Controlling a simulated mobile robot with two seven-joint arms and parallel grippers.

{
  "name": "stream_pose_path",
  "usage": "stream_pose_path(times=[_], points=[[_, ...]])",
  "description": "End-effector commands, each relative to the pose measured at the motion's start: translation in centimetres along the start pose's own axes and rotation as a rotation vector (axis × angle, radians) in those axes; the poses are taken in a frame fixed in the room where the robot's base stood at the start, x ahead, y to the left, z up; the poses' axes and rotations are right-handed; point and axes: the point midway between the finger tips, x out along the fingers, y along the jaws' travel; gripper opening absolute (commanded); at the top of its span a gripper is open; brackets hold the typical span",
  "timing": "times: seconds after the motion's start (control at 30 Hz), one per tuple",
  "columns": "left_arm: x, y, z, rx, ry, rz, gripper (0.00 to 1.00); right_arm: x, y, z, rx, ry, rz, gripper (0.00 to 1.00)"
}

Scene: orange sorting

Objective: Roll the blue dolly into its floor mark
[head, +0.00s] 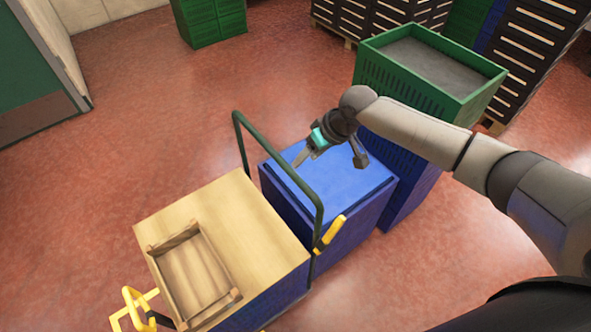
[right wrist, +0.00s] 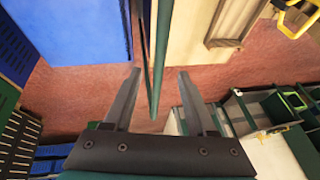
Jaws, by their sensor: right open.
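The blue dolly carries a blue flat-topped load (head: 335,185) in the middle of the head view, beside a wood-topped unit. A dark green hoop handle (head: 240,135) stands upright between the two; it also shows in the right wrist view (right wrist: 161,60). My right gripper (head: 330,158) is open above the blue top, close to the handle. In the right wrist view, the handle bar lies across the gap between the open fingers (right wrist: 158,85); I cannot tell whether they touch it. My left gripper is not in view. I cannot make out a floor mark.
The wood-topped unit (head: 245,215) bears a wooden tray (head: 198,275) at lower left, with a yellow fitting (head: 133,298) beside it. A green crate (head: 385,82) stands on blue crates at right. Dark drawer racks (head: 375,18) line the back. Red floor (head: 130,140) is clear at left.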

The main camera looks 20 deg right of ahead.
Motion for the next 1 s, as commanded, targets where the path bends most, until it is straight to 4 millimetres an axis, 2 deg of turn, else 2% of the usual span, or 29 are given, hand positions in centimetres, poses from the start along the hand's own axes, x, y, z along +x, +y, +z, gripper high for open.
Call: stream_pose_path(times=[0.03,0.2,0.5,0.7,1.0], points=[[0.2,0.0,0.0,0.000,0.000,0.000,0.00,1.0,-0.1,0.0,0.000,-0.001,-0.001,0.57],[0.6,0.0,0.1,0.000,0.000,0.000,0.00,3.7,-0.1,0.0,0.000,-0.001,-0.001,0.57],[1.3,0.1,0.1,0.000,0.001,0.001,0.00,7.2,0.0,0.0,0.000,0.000,0.000,0.57],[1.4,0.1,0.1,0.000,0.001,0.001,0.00,8.1,-0.1,0.0,-0.002,0.001,0.000,0.57],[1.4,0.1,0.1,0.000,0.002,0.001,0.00,8.1,-0.1,0.0,-0.002,0.000,0.000,0.56]])
